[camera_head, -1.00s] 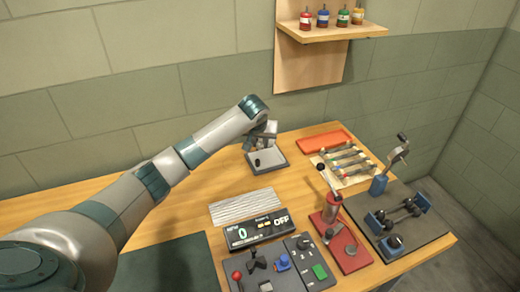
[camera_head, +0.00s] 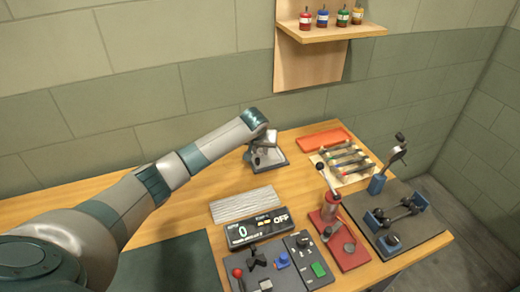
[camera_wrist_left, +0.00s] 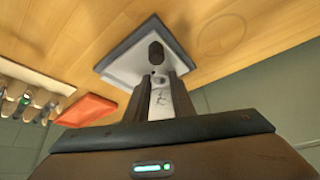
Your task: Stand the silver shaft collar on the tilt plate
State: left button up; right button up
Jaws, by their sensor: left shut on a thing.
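The tilt plate (camera_head: 279,164) is a small grey square plate with a dark rim, near the back of the bench. It also shows in the left wrist view (camera_wrist_left: 118,65), with a dark rounded thing on it. My left gripper (camera_head: 262,155) is low over the plate. In the left wrist view its fingers (camera_wrist_left: 158,88) are shut on a narrow pale silver piece (camera_wrist_left: 162,100) with a small dark hole, apparently the silver shaft collar seen edge-on. The fingers hide much of it, and contact with the plate cannot be told. My right gripper is not in view.
An orange tray (camera_head: 324,139) and a rack of coloured-tipped rods (camera_head: 346,163) lie right of the plate. A ribbed grey mat (camera_head: 245,204), a display box (camera_head: 257,228) and a red-based lever press (camera_head: 340,238) stand nearer. Bench left of the plate is clear.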

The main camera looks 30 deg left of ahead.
pick_arm(q)
jog(key=shift+f, duration=0.1)
jog(key=o, duration=1)
jog(key=shift+v, duration=0.9)
jog(key=b+v, duration=0.2)
jog(key=v, duration=0.8)
jog(key=shift+r, duration=0.25)
